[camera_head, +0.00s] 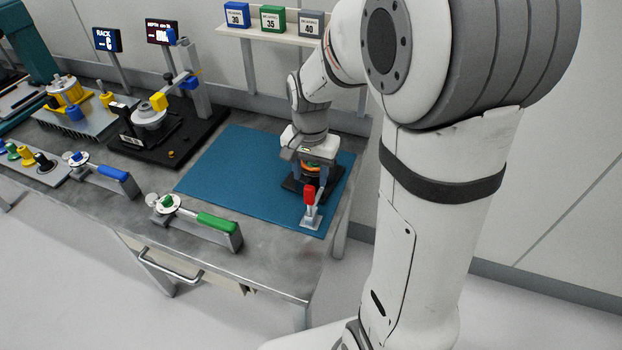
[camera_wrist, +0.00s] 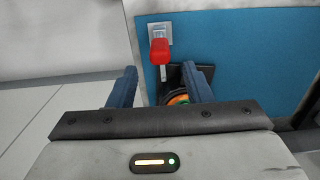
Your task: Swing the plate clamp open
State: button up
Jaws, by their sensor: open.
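The plate clamp has a red handle (camera_head: 310,195) and a small light-grey base (camera_head: 311,223) at the near right corner of the blue mat. The handle stands roughly upright in the head view. In the wrist view the red handle (camera_wrist: 159,52) shows just beyond my fingertips, roughly centred between them. My gripper (camera_head: 311,178) points down over a black plate (camera_head: 291,185), behind the clamp. In the wrist view my gripper (camera_wrist: 160,72) is open, its two blue-grey fingers apart, with nothing held. A round orange and green part (camera_wrist: 178,98) shows partly between the fingers; the gripper hides the rest.
The blue mat (camera_head: 235,170) is mostly clear left of my gripper. Torque-wrench-like tools with green (camera_head: 217,223) and blue (camera_head: 112,172) handles lie along the table's front. A black fixture (camera_head: 180,145) stands further left. Boxes line a shelf (camera_head: 260,35) behind.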

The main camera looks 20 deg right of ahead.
aim_at(310, 185)
notch_tip(310, 185, down, 7)
jog(key=shift+r, duration=0.15)
grip_shut()
dwell(0.6)
